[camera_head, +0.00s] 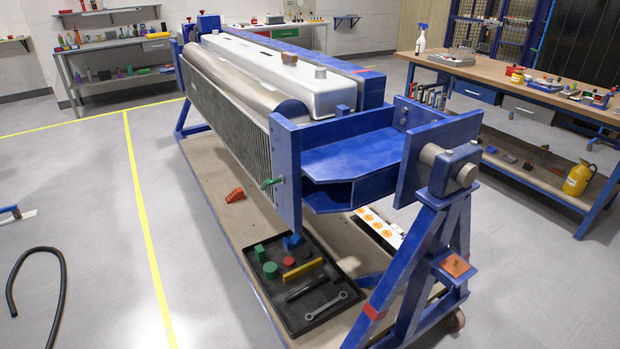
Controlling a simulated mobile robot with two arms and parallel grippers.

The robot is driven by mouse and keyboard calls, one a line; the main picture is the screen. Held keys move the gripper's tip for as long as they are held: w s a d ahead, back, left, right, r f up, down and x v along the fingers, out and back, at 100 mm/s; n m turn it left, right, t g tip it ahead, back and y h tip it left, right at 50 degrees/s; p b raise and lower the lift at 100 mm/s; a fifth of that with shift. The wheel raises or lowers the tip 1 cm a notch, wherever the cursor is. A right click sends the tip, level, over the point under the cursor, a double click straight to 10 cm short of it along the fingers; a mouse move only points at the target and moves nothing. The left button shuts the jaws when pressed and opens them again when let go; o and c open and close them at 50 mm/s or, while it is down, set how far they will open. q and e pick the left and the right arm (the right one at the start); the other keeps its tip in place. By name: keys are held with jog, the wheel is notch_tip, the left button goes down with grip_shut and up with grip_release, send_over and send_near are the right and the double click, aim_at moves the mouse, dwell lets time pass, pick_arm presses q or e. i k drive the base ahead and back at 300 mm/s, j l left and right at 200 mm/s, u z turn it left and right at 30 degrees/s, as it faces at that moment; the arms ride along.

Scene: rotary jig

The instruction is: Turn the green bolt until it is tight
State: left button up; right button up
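The green bolt (271,183) sticks out to the left from the near end of the blue rotary jig (287,165), at the lower left of its upright end plate. It looks like a small green bolt or handle; how far it is screwed in cannot be told. The jig holds a long silver cylinder-like part and a white tank (262,65). Neither of my grippers is in view, and nothing touches the bolt.
A black tray (333,315) with a wrench (326,306) and coloured blocks lies on the jig's base below the bolt. A red wedge (235,195) lies nearby. A black hose (37,250) is on the floor at left. A workbench (480,70) stands at right. The left floor is mostly clear.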

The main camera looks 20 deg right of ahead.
aim_at(267, 182)
jog(key=i+j+z, duration=0.15)
jog(key=z, duration=0.3)
jog(key=i+j+z, duration=0.1)
jog(key=j+z, duration=0.15)
jog(key=z, duration=0.15)
jog(key=i+j+z, duration=0.1)
jog(key=j+z, duration=0.15)
jog(key=z, duration=0.2)
